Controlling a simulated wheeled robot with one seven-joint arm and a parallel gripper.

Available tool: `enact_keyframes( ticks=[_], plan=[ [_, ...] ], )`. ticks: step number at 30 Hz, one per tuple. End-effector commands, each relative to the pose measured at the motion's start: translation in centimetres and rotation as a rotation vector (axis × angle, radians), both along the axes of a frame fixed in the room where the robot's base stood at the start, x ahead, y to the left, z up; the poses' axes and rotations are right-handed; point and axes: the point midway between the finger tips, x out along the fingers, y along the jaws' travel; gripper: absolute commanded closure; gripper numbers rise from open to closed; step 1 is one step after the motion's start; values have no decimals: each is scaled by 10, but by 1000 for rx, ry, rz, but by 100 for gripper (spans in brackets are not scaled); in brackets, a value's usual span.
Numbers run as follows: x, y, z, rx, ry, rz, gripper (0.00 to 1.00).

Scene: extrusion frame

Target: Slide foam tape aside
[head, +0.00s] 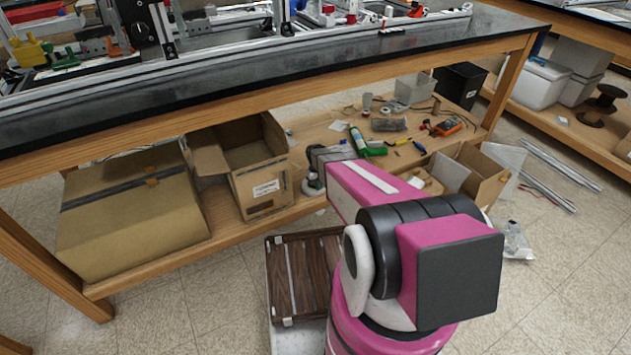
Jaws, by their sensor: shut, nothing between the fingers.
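My arm reaches over the lower wooden shelf (300,135) of the workbench. My gripper (320,157) shows only in part as a dark grey end beyond the pink forearm, low over the shelf beside an open cardboard box. It is shut and holds nothing that I can see. Just below it is a small round white-and-dark item (313,187) near the shelf's front edge; I cannot tell whether this is the foam tape. Whether the gripper touches it is unclear. The forearm hides part of the shelf.
An open box (266,195) and a closed carton (130,225) stand left. Another open box (487,178) is right. The bench top overhangs the shelf.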

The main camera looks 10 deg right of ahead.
Motion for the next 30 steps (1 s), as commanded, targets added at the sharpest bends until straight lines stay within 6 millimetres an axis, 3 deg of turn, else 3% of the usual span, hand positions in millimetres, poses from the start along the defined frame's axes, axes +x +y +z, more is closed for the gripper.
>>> enact_keyframes(
  ticks=[11, 16, 20, 30],
  plan=[
    [3, 1, -10, 1, -2, -1, 100],
    [19, 5, -13, 3, -4, 0, 100],
    [47, 14, -16, 3, -4, 0, 100],
    [147, 49, -19, 6, -4, 0, 100]
  ],
)
